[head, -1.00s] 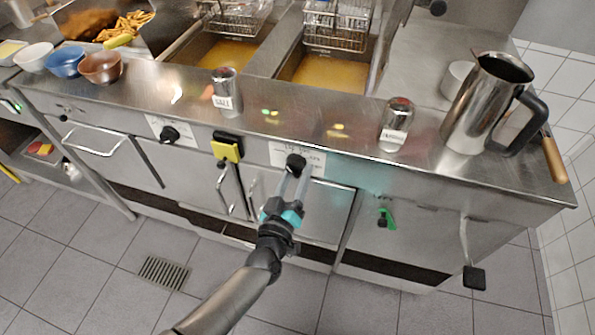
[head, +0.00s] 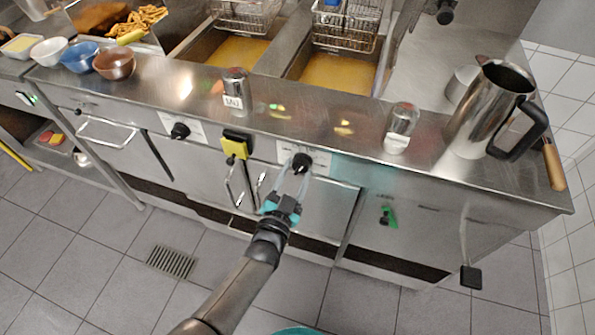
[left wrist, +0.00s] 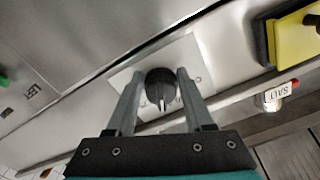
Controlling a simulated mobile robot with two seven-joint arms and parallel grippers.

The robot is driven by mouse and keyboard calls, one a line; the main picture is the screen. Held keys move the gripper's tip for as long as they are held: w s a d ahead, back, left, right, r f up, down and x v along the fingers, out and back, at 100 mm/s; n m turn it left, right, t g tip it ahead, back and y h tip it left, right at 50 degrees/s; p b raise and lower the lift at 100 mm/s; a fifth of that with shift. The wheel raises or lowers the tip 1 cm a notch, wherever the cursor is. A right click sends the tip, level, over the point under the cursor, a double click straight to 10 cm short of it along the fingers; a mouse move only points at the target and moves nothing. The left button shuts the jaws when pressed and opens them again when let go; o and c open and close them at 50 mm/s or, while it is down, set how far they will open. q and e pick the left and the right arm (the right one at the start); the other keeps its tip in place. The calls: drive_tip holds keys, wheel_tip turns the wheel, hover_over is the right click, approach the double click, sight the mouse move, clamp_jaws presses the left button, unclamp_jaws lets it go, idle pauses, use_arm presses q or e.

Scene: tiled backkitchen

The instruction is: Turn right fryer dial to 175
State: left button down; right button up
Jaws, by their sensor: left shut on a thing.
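The right fryer dial (head: 301,162) is a black knob on a white label plate (head: 322,164), on the front panel below the right oil vat. In the left wrist view the dial (left wrist: 160,88) shows a white pointer mark toward the bottom of the picture; the plate's numbers are too small to read. My left gripper (head: 297,172) is shut on the dial, one finger at each side, as the left wrist view shows. My right gripper is not in view. The left fryer dial (head: 180,131) is on its own plate further left.
A yellow and black switch (head: 235,146) sits on the panel left of the dial. Two shakers (head: 236,92) (head: 400,128) and a steel jug (head: 491,108) stand on the counter above. Fry baskets (head: 346,26) hang over the vats. The floor in front is clear.

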use_arm(q)
drive_tip(key=m, duration=0.1)
drive_tip(key=r+m, duration=0.1)
drive_tip(key=m, duration=0.1)
drive_tip(key=shift+w+a+m, duration=0.15)
drive_tip(key=shift+w+m, duration=0.05)
drive_tip(key=shift+m, duration=0.1)
drive_tip(key=shift+a+r+m+p, duration=0.15)
drive_tip(key=shift+m+p, duration=0.15)
drive_tip(key=shift+m, duration=1.4)
drive_tip(key=c, duration=0.7)
unclamp_jaws()
drive_tip(key=o, duration=0.4)
drive_tip(key=shift+f, duration=0.2)
drive_tip(key=shift+s, duration=0.15)
